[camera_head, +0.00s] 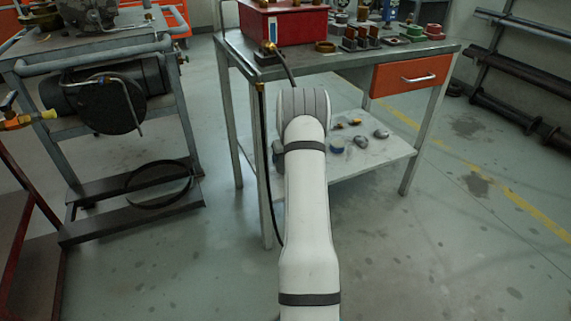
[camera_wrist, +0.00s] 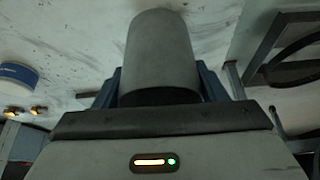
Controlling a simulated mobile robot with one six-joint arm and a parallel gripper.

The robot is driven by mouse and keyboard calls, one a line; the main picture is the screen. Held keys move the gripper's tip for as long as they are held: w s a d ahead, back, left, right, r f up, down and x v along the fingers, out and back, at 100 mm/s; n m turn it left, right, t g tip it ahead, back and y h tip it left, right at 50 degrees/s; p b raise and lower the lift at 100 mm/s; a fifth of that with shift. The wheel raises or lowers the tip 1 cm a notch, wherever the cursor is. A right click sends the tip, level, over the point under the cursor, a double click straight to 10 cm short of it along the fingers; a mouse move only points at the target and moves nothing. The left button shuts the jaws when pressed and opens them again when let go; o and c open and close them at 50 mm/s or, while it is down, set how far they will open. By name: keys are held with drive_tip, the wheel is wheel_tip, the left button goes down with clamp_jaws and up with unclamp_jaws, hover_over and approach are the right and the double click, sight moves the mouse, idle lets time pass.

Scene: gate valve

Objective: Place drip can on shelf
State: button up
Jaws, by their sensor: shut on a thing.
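A plain grey cylinder, which I take as the drip can (camera_wrist: 160,50), fills the upper middle of the wrist view. My gripper (camera_wrist: 160,82) is shut on it, with a blue finger on each side. The pale lower shelf (camera_head: 385,162) of the workbench is in the head view, and its worn whitish surface (camera_wrist: 75,50) lies behind the can in the wrist view. Whether the can touches the shelf or hangs above it I cannot tell. In the head view my arm hides the gripper, the can and part of the shelf.
Small fittings (camera_head: 381,134) and a blue-rimmed round item (camera_head: 337,146) lie on the shelf. The bench top (camera_head: 320,58) above carries a red box (camera_head: 290,24) and parts. A dark hose (camera_head: 262,150) hangs at the left leg. A cart (camera_head: 130,205) stands left.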

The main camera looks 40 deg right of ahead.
drive_tip(key=shift+d+f, duration=0.1)
drive_tip(key=shift+f, duration=0.85)
drive_tip(key=shift+r, duration=0.1)
drive_tip(key=shift+s, duration=0.1)
drive_tip(key=o, duration=1)
drive_tip(key=shift+r, duration=0.1)
drive_tip(key=p+v, duration=0.4)
drive_tip(key=v, duration=0.7)
drive_tip(key=shift+s+r, duration=0.2)
drive_tip(key=shift+r, duration=0.15)
